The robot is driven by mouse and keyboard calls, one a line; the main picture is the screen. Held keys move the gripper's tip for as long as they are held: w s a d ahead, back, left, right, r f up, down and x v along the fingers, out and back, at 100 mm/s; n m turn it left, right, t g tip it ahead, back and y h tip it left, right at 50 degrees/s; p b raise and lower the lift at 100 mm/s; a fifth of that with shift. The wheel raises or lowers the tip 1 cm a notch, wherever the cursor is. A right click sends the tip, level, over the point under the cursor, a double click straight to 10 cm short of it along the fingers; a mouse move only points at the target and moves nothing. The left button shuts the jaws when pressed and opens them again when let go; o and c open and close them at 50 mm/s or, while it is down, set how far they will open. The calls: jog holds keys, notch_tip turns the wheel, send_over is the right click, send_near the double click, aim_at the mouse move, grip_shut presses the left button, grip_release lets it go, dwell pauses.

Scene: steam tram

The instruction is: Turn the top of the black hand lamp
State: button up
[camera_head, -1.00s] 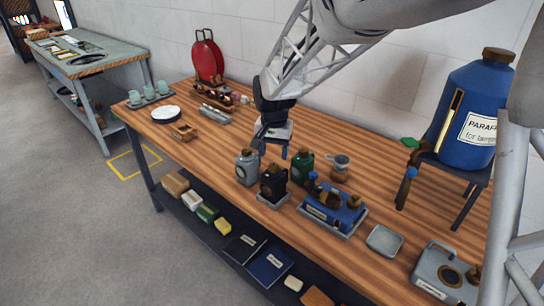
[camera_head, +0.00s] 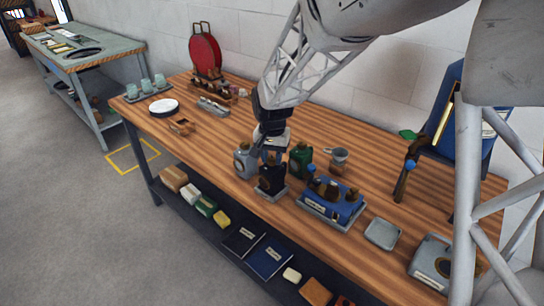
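The black hand lamp (camera_head: 271,182) stands upright on a small grey tray (camera_head: 273,196) near the front edge of the wooden bench, between a grey lamp (camera_head: 244,163) and a green one (camera_head: 299,160). My gripper (camera_head: 273,157) points down directly over the black lamp, its fingers at the height of the lamp's top. The top is mostly hidden by the gripper. I cannot tell whether the fingers touch it or how far apart they are.
The grey and green lamps stand close on either side. A blue box with brown knobs (camera_head: 346,209) on a tray, a small funnel (camera_head: 337,155) and an empty grey dish (camera_head: 383,233) are to the right.

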jog(key=c, duration=0.4)
jog(key=shift+n, duration=0.4)
jog(key=n, duration=0.9)
dwell(0.5)
jog(key=o, duration=1)
jog(key=shift+c, duration=0.2)
jog(key=shift+r, duration=0.1)
